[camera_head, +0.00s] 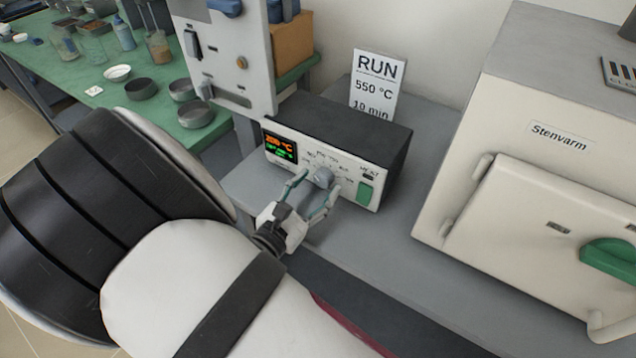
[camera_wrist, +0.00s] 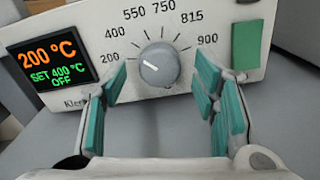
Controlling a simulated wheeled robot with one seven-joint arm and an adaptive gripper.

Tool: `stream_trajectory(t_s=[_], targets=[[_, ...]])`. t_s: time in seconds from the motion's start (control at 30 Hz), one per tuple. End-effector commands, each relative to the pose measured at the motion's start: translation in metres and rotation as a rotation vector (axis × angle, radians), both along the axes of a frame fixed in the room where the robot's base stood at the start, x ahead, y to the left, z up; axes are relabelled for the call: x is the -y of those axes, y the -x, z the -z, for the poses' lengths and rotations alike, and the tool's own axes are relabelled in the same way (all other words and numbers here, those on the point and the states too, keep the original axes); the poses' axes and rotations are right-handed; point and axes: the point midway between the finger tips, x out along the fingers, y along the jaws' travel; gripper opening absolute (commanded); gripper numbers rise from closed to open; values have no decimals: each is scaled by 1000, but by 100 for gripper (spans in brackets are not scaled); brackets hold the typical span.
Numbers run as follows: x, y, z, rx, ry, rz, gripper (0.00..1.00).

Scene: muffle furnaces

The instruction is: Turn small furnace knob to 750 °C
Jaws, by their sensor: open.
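The small furnace's control box (camera_head: 335,135) has a dark top and pale front. Its grey knob (camera_wrist: 159,66) has a white mark pointing left and slightly up, on a scale from 200 to 900; the 750 label is up and slightly right of it. The display (camera_wrist: 52,65) reads 200 °C, SET 400 °C, OFF. My gripper (camera_head: 318,183) is open, with its teal-padded fingers either side of the knob (camera_head: 323,177). In the wrist view, gaps show between both fingers and the knob, so it looks ungripped.
A green switch (camera_head: 365,192) is right of the knob. A sign (camera_head: 377,82) behind reads RUN 550 °C 10 min. The large Stenvarm furnace (camera_head: 540,130) stands right; a pale panel (camera_head: 228,55) stands left. Grey bench space lies in front.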

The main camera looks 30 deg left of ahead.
Motion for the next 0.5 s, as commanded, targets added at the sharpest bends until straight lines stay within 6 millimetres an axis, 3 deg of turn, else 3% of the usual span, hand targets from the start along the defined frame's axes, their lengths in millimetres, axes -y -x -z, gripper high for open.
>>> stream_trajectory(t_s=[0.07,0.1,0.3,0.5], targets=[[0,0,0,0,0,0,54],[0,0,0,0,0,0,50],[0,0,0,0,0,0,6],[0,0,0,0,-5,1,6]])
